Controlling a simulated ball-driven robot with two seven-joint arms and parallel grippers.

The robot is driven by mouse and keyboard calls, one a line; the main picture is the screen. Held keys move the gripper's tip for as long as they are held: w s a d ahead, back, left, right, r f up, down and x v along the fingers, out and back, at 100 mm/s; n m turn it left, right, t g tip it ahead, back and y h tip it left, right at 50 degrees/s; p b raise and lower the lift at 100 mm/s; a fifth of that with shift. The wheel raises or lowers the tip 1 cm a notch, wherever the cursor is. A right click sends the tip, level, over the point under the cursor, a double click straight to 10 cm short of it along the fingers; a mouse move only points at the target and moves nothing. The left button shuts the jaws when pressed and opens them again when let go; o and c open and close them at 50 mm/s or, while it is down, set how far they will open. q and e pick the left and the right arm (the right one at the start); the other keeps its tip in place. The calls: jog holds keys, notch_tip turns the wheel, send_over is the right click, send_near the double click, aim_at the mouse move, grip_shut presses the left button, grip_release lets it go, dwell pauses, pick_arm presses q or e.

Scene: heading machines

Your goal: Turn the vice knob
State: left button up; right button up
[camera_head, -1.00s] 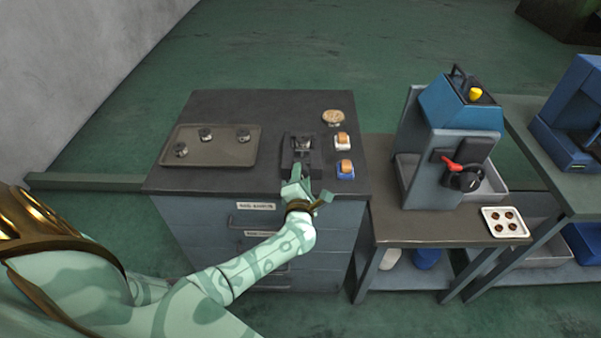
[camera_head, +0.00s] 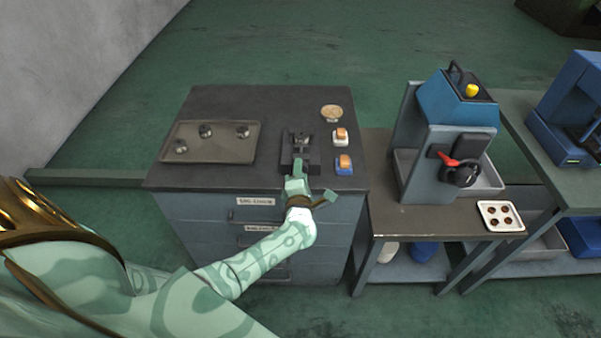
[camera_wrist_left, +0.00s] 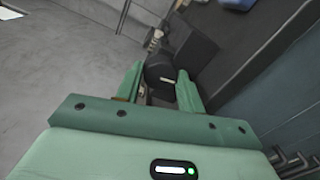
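The dark vice (camera_head: 301,138) sits near the front edge of the grey cabinet top (camera_head: 225,105). Its black knob (camera_wrist_left: 160,68), with a light mark, shows in the left wrist view. My left gripper (camera_head: 298,166) reaches the front of the vice, where it hides the knob in the head view. In the wrist view the left gripper's two pale green fingers (camera_wrist_left: 160,80) are apart, one on each side of the knob. Whether they press on it or only straddle it I cannot tell. My right gripper is not in view.
A tray (camera_head: 215,152) with several small metal parts lies left of the vice. Two block-shaped items, one white-based (camera_head: 340,137) and one blue-based (camera_head: 344,165), and a round tan piece (camera_head: 331,112) are close on its right. A blue machine (camera_head: 452,130) stands further right.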

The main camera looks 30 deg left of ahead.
pick_arm(q)
jog(key=o, duration=0.4)
jog(key=shift+c, duration=0.2)
jog(key=f+p+v, duration=0.1)
jog(key=v, duration=1.5)
jog(key=shift+d+r, duration=0.15)
jog(key=shift+r, duration=0.25)
jog(key=shift+s, duration=0.15)
